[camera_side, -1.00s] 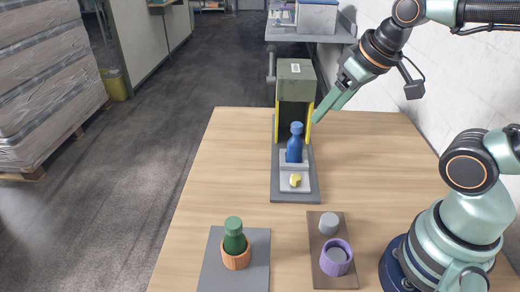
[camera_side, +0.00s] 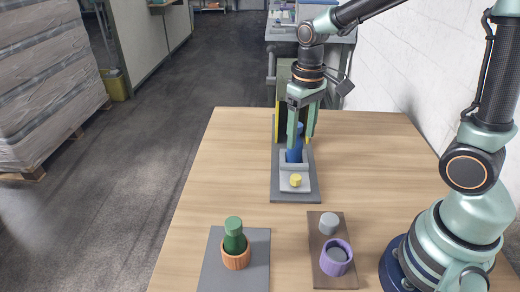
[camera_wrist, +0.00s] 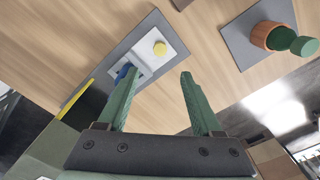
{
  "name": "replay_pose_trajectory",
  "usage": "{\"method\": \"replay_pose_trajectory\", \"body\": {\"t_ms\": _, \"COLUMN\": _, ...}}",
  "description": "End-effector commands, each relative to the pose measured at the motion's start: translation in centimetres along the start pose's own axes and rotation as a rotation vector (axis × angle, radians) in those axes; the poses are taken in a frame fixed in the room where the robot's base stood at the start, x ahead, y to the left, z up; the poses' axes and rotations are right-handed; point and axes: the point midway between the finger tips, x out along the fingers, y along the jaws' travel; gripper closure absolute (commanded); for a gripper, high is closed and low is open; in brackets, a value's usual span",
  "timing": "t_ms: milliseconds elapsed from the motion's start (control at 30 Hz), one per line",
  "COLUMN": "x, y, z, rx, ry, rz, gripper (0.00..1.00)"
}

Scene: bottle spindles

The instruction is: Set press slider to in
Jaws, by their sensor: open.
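The press has a dark green housing (camera_side: 283,82) with yellow side edges, on a grey base (camera_side: 309,197). Its pale grey slider (camera_side: 295,185) sits out in front of the housing and carries a blue bottle (camera_side: 297,156) upright and a yellow knob (camera_side: 295,180) at the near end. My gripper (camera_side: 301,145) is open, pointing down at the bottle, and its fingers partly hide the bottle and housing. In the wrist view, the open fingers (camera_wrist: 160,72) frame the slider, with the blue bottle (camera_wrist: 123,71) beside the left finger. Whether they touch is unclear.
A green bottle (camera_side: 234,238) stands in an orange holder (camera_side: 236,260) on a grey mat at the front left. A brown board (camera_side: 321,233) at the front holds a grey cylinder (camera_side: 329,223) and a purple cup (camera_side: 336,257). The table left of the press is clear.

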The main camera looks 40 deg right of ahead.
Motion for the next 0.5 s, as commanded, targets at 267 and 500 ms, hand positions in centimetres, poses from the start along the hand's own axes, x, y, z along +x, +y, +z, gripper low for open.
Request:
{"method": "replay_pose_trajectory", "body": {"t_ms": 267, "x": 2.2, "y": 0.0, "z": -0.1, "rx": 0.000, "ry": -0.019, "rz": 0.000, "gripper": 0.33}}
{"method": "replay_pose_trajectory", "body": {"t_ms": 500, "x": 6.8, "y": 0.0, "z": 0.1, "rx": 0.000, "ry": -0.021, "rz": 0.000, "gripper": 0.33}}
